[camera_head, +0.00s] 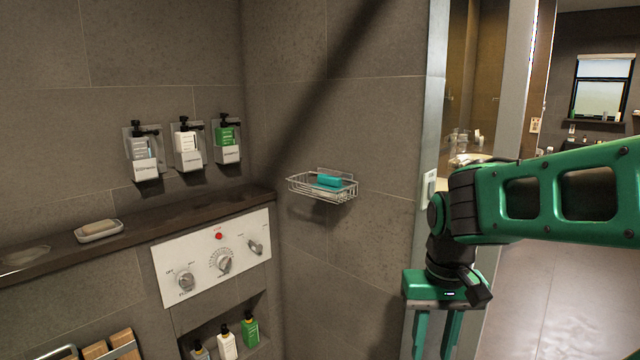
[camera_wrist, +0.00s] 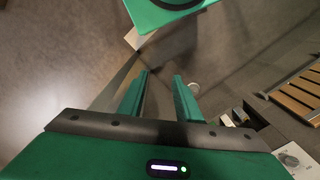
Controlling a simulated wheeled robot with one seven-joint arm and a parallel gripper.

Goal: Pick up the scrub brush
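My gripper (camera_head: 436,340) hangs at the right of the head view with its fingers pointing down, apart and empty. In the wrist view, the two green fingers (camera_wrist: 162,78) also stand apart with nothing between them. No thing shows clearly as a scrub brush. A teal block-like item (camera_head: 329,181) lies in a wire basket (camera_head: 345,198) on the tiled wall, left of my gripper and higher; I cannot tell whether it is the brush.
A dark ledge (camera_head: 190,213) holds a soap dish (camera_head: 99,234). Several bottles sit in wall holders and a lower niche. A control panel (camera_head: 212,258) has knobs. Wooden slats (camera_wrist: 298,97) show at the wrist view's right. A door frame (camera_head: 425,150) stands close beside my arm.

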